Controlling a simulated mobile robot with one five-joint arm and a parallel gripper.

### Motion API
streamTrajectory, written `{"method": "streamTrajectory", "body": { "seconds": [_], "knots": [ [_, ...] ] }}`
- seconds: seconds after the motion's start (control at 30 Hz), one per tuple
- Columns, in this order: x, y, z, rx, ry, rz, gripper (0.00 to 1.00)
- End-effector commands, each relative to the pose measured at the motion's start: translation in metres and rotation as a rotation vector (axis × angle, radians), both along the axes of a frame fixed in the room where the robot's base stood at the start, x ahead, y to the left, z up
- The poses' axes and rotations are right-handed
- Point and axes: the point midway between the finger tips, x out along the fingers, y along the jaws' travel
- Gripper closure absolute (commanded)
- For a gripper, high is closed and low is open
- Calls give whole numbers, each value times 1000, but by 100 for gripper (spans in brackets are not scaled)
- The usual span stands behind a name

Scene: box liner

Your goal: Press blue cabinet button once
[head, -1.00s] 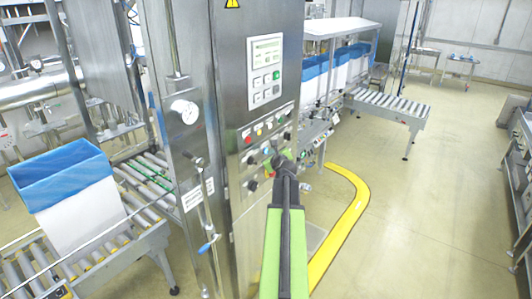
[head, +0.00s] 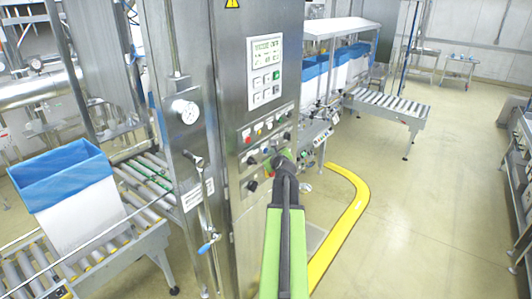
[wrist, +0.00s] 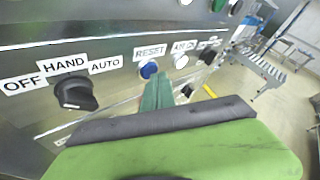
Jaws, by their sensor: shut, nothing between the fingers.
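The blue button (wrist: 149,69) is a small round button under a RESET label in the wrist view. In the head view it shows as a small blue spot (head: 265,150) on the steel cabinet front, just left of my gripper's tip. My gripper (head: 281,158) is shut and empty, reaching up to the button panel. In the wrist view its green fingertips (wrist: 158,92) end just below and right of the blue button. I cannot tell whether they touch the panel.
A black HAND/AUTO selector knob (wrist: 75,93) is left of the button, and a white button (wrist: 181,62) is to its right. The cabinet (head: 232,190) has a display (head: 266,53) above. A yellow floor rail (head: 345,225) curves at right. A blue-lined box (head: 75,205) stands on rollers at left.

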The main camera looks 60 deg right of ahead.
Motion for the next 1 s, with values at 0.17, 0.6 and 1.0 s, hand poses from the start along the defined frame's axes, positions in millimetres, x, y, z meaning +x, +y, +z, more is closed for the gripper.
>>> {"method": "streamTrajectory", "body": {
  "seconds": [0.17,0.6,1.0],
  "knots": [
    [-10,0,0,-1,1,-1,100],
    [-22,1,0,-1,1,-1,100],
    [-59,1,0,-1,1,-1,100]
  ]
}}
